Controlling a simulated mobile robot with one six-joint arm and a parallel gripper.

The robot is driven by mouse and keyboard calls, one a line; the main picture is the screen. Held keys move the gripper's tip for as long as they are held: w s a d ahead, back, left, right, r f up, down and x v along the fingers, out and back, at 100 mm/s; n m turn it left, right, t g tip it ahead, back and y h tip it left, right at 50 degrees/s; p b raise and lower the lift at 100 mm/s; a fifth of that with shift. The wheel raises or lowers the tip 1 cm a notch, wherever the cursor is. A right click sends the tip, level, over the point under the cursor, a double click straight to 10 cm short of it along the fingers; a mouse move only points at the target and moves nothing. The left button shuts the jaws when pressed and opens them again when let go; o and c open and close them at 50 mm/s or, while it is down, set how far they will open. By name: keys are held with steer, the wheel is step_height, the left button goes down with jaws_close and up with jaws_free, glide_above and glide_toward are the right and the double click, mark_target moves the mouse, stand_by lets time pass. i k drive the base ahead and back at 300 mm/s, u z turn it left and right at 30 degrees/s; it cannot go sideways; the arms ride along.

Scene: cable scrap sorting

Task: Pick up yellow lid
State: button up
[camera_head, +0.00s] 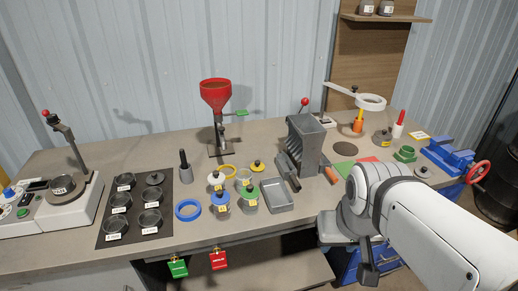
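A small yellow lid (257,166) with a dark knob lies on the bench, just behind the grey metal tray and right of the jars. A yellow ring (228,171) lies to its left. My gripper (369,272) hangs at the front edge of the bench, right of and nearer than the yellow lid, well apart from it. It points downward and is dark and small here. Its finger gap does not show clearly, and I see nothing held in it.
Jars with white (216,178), blue (221,197) and green (250,189) tops stand left of the metal tray (277,195). A grey slotted block (307,143) stands right of the yellow lid. A red funnel (215,93) on a stand rises behind.

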mark_target(257, 166)
steer(key=u, duration=0.05)
steer(key=i, duration=1)
steer(key=z, duration=0.05)
